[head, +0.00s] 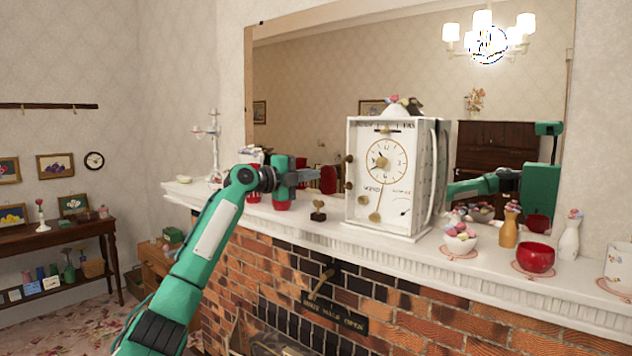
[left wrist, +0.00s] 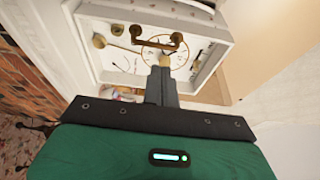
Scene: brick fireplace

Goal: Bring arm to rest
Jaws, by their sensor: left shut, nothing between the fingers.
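My left arm (head: 205,240) is green and reaches up from the bottom left to the mantel. Its gripper (head: 312,176) is shut and empty, raised over the shelf to the left of the white clock (head: 382,170). In the left wrist view the shut fingers (left wrist: 161,82) point toward the clock face (left wrist: 125,45), which has brass knobs and a brass handle. I cannot tell the exact gap between the fingers and the clock. My right gripper is not in view.
The white mantel (head: 480,272) runs above a brick fireplace. A red object (head: 283,203) is below my gripper, and a small dark ornament (head: 318,211) stands near the clock. A red bowl (head: 535,258) and vases stand at right. The large mirror (head: 300,80) reflects green robot parts.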

